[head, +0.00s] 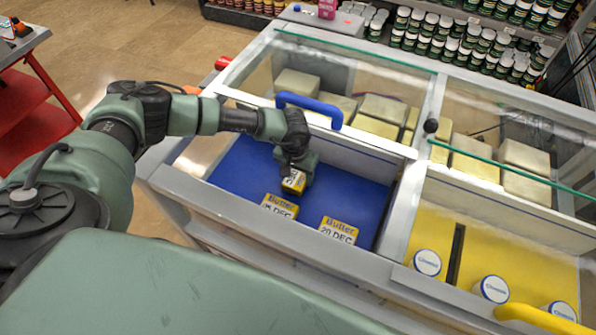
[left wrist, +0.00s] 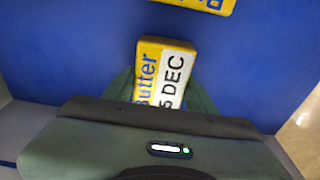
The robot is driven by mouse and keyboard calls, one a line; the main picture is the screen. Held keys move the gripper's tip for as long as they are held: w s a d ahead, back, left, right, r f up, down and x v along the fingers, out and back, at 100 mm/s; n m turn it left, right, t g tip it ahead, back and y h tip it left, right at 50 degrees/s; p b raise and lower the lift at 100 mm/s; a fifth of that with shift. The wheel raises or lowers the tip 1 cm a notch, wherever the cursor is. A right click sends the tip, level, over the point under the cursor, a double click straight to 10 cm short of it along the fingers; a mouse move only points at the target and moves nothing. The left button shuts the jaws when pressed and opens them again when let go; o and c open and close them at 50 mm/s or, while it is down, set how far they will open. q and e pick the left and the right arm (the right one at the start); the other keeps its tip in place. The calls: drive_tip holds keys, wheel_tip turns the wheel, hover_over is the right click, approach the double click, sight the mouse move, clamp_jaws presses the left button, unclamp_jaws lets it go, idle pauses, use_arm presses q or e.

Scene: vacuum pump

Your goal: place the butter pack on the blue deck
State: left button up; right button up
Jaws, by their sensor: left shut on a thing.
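The blue deck (head: 235,165) is the floor of the left bay of a chest cabinet. My left gripper (head: 296,172) reaches down into this bay, shut on a yellow and white butter pack (head: 293,182). In the left wrist view the held butter pack (left wrist: 165,72) stands out between the fingers, its label reading "Butter" and a date ending in "5 DEC". Blue deck (left wrist: 60,60) surrounds it there. Whether the pack touches the deck I cannot tell. My right gripper is not in view.
Two other butter packs lie on the deck: one (head: 280,206) just in front of the held one, another (head: 338,230) marked "20 DEC" to the right. A blue handle (head: 310,105) stands behind. A yellow bay (head: 430,225) with white-lidded tubs is at right. The deck's left part is clear.

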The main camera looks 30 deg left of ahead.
use_arm(q)
drive_tip(key=shift+f, duration=0.2)
drive_tip(key=shift+f, duration=0.1)
drive_tip(key=shift+f+b, duration=0.15)
drive_tip(key=shift+b, duration=0.15)
drive_tip(key=o, duration=1.7)
drive_tip(key=shift+c, duration=0.2)
